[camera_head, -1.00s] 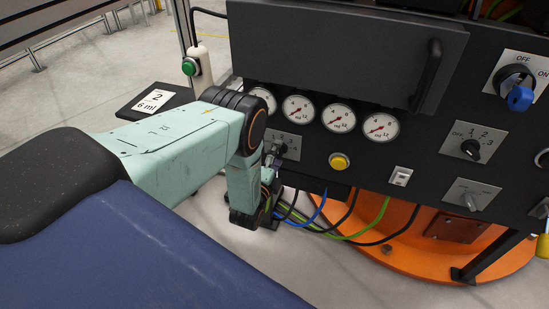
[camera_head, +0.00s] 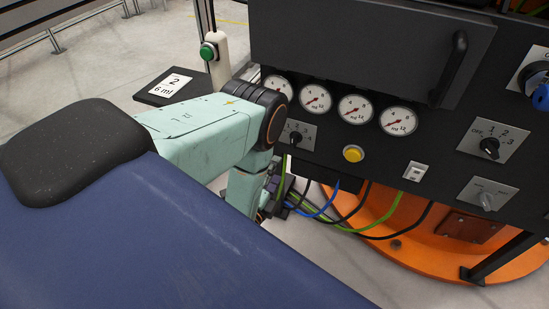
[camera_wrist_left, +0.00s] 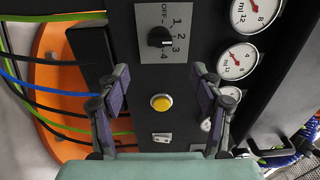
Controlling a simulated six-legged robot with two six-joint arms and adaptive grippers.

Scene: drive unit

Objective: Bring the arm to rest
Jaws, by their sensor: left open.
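My left arm (camera_head: 205,133), pale green with dark joints, reaches in from the left and bends down in front of the control panel (camera_head: 330,150). My left gripper (camera_head: 273,183) is mostly hidden behind its forearm in the head view. In the left wrist view the gripper (camera_wrist_left: 160,76) is open and empty, its two fingers apart. Between and beyond them show a black rotary switch (camera_wrist_left: 160,38) on a grey plate and a yellow button (camera_wrist_left: 160,102). My right gripper is out of view.
Several round gauges (camera_head: 315,98) line the panel below a dark handled cover (camera_head: 370,50). Blue, green and black cables (camera_head: 325,207) hang below, close to the gripper, before an orange base (camera_head: 430,245). A green button post (camera_head: 216,58) stands behind the arm.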

